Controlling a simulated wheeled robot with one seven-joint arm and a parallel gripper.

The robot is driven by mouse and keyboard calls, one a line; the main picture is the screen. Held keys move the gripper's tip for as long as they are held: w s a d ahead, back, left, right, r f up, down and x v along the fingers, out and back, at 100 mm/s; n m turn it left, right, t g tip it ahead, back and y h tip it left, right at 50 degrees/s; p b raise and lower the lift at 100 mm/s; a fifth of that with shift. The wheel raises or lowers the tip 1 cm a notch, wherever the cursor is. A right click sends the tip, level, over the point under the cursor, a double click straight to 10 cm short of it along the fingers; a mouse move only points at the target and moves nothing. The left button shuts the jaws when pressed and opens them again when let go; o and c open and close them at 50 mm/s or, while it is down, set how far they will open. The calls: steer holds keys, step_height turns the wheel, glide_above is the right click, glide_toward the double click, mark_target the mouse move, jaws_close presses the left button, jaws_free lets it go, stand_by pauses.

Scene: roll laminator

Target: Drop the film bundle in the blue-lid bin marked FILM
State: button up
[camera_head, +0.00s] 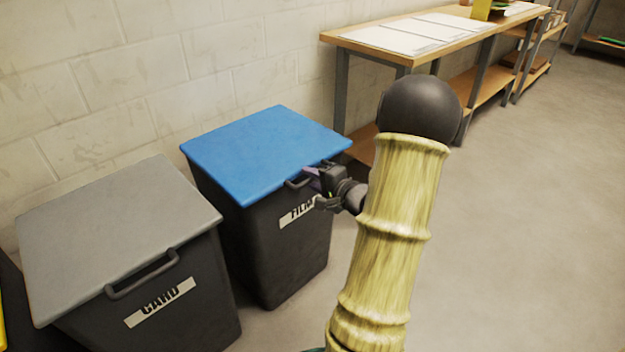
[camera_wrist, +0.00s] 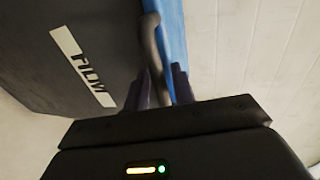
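The FILM bin (camera_head: 262,245) is a dark bin with a shut blue lid (camera_head: 265,150) and a white FILM label (camera_head: 297,214); the label also shows in the wrist view (camera_wrist: 83,66). My gripper (camera_head: 314,184) is at the lid's front edge, by the dark bar handle (camera_head: 298,183). In the wrist view, the two fingers (camera_wrist: 159,90) stand apart with the handle (camera_wrist: 152,48) running between them. I cannot see firm contact on both sides. The film bundle is in neither view.
A dark bin with a grey lid (camera_head: 115,235) and a CARD label (camera_head: 160,302) stands to the left. A wooden workbench (camera_head: 400,62) with white sheets lines the wall at the back. A block wall is behind the bins. The floor to the right is clear.

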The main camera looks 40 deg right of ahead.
jaws_close()
steer(key=shift+r, duration=0.15)
